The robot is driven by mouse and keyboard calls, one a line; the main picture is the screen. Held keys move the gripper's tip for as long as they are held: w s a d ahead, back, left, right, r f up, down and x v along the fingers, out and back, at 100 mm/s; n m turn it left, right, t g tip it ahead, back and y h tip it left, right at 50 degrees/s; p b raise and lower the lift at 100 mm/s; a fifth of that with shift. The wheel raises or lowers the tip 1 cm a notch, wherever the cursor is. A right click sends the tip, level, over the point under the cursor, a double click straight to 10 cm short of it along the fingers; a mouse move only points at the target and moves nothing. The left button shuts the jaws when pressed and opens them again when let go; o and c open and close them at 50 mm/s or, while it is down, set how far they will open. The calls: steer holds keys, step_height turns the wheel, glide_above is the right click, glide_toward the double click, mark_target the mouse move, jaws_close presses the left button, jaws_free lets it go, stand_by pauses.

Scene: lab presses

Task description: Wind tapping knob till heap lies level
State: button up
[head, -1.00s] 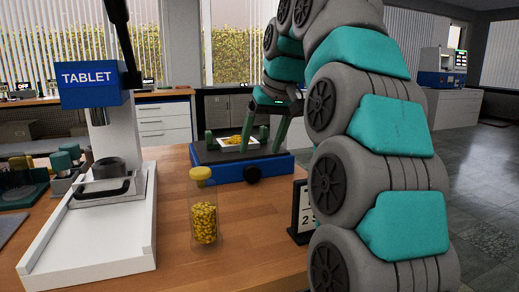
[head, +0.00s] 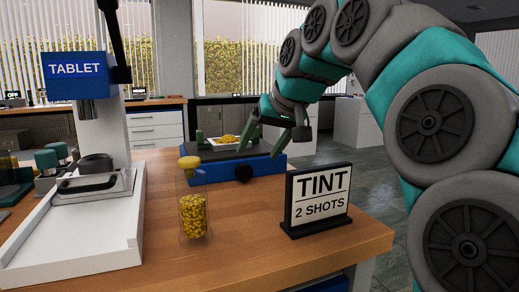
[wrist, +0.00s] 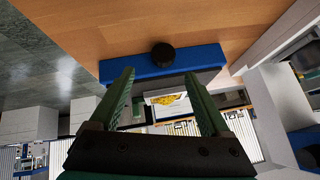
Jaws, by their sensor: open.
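The tapping knob (head: 244,173) is a dark round knob on the front of a low device with a blue base (head: 215,172). It also shows in the wrist view (wrist: 162,53). A small white tray (wrist: 149,100) on the device holds a yellow heap (head: 228,139), seen also in the wrist view (wrist: 170,98). I cannot tell how level the heap is. My gripper (head: 259,152) is open and empty, its green fingers pointing down toward the device's front. In the wrist view my gripper (wrist: 159,71) has the knob ahead of its fingertips, roughly between them, not touching.
A clear jar of yellow pellets (head: 193,215) with a yellow lid stands in front of the device. A black TINT 2 SHOTS sign (head: 318,199) stands to the right. A white tablet press (head: 75,240) is at left. Bare wooden bench (head: 250,245) lies between jar and sign.

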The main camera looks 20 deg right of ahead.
mark_target(244, 171)
steer(key=shift+s+a+f+t+b, duration=0.2)
steer(key=shift+s+f+t+b, duration=0.2)
steer(key=shift+f, duration=0.05)
steer(key=shift+a+f, duration=0.1)
steer(key=shift+f, duration=0.1)
steer(key=x, duration=0.7)
steer(key=shift+w+a+r, duration=0.1)
steer(key=shift+r, duration=0.05)
steer(key=shift+w, duration=0.2)
steer(key=shift+s+a+h, duration=0.1)
steer(key=shift+a+h, duration=0.05)
steer(key=shift+h, duration=0.35)
steer(key=n+h, duration=0.2)
steer(key=h, duration=0.1)
steer(key=shift+a, duration=0.2)
steer(key=shift+s+a+h, duration=0.1)
steer(key=shift+s+h, duration=0.05)
steer(key=shift+h, duration=0.25)
steer(key=v, duration=0.7)
steer(key=shift+r, duration=0.1)
steer(key=shift+r+p, duration=0.35)
steer(key=shift+p, duration=0.1)
steer(key=w+d+r+m+g+y+p, duration=0.1)
steer(key=w+d+r+g+y+p, duration=0.2)
steer(key=d+g+p, duration=0.1)
steer(key=shift+d+y+p, duration=0.4)
steer(key=shift+d+p, duration=0.2)
steer(key=shift+p, duration=0.3)
